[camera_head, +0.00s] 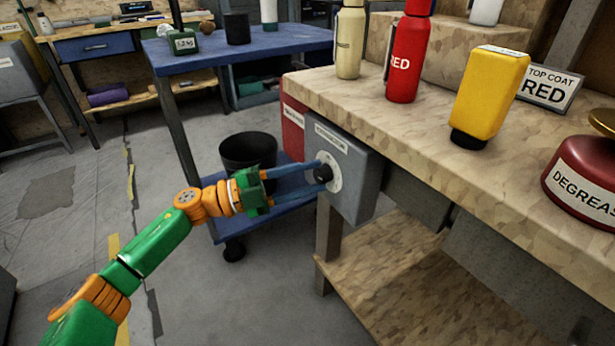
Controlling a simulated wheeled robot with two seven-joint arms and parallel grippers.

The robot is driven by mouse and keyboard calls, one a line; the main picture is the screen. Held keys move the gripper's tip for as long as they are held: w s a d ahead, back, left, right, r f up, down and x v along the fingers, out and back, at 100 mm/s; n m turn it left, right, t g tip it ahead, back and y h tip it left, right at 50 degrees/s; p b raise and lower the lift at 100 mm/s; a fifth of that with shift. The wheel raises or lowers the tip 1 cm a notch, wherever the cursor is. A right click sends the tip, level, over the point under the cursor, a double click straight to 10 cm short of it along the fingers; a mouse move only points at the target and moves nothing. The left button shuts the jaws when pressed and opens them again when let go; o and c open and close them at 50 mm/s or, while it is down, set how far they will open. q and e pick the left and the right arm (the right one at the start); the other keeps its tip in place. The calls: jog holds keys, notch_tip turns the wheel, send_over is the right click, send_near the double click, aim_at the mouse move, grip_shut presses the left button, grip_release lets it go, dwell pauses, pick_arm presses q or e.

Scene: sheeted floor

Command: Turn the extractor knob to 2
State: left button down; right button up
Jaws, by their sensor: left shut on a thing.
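The extractor box (357,182) is a grey box fixed to the end of the wooden workbench, with a white label on its upper face. A round white dial plate (334,184) is on its face, with a dark knob (323,174) in the middle. My left gripper (318,176) reaches in from the left, its two blue fingers closed on the knob from above and below. The dial's markings are too small to read, so the knob's setting cannot be told. My right gripper does not show.
A red box (292,125) sits behind the extractor box. The workbench (440,150) holds a red bottle (408,60), a cream bottle (349,45), a yellow container (488,95) and a degreaser can (585,180).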

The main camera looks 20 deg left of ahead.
pick_arm(q)
jog(key=c, duration=0.6)
grip_release()
jog(key=shift+c, duration=0.2)
jog(key=shift+o, duration=0.9)
jog(key=v, duration=0.7)
jog(key=shift+s+f, duration=0.1)
